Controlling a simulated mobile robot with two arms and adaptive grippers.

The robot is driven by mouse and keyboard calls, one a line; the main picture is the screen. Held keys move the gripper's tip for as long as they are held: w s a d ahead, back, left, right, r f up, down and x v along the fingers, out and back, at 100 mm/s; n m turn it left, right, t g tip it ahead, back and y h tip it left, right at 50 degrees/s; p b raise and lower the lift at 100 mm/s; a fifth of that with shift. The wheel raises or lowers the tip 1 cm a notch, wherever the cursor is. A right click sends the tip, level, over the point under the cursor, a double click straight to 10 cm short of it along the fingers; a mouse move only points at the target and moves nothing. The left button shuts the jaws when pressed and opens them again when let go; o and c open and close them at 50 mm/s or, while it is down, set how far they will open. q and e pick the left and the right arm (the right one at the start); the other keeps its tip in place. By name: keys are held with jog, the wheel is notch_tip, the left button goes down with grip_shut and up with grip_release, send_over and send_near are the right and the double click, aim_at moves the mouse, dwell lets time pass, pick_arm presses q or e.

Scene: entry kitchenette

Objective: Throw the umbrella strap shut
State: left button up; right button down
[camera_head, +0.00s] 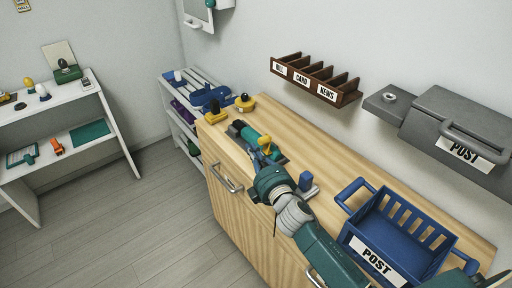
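A teal cylindrical thing with a dark end (245,132), which looks like the umbrella, lies on the wooden cabinet top near its far left end. A small yellow part (266,141), perhaps the strap or its lever, stands up at its near end. My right gripper (267,165) is right at this near end, over the cabinet top. Its wrist hides its fingers, so I cannot tell whether they touch the yellow part or how far apart they are. My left gripper is not in view.
A brown letter rack (316,82) and grey POST box (455,122) are on the wall. Yellow-based items (243,103) stand at the cabinet's far end.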

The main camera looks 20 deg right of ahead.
jog(key=shift+w+d+f, duration=0.1)
jog(key=shift+w+d, duration=0.2)
jog(key=shift+d, duration=0.35)
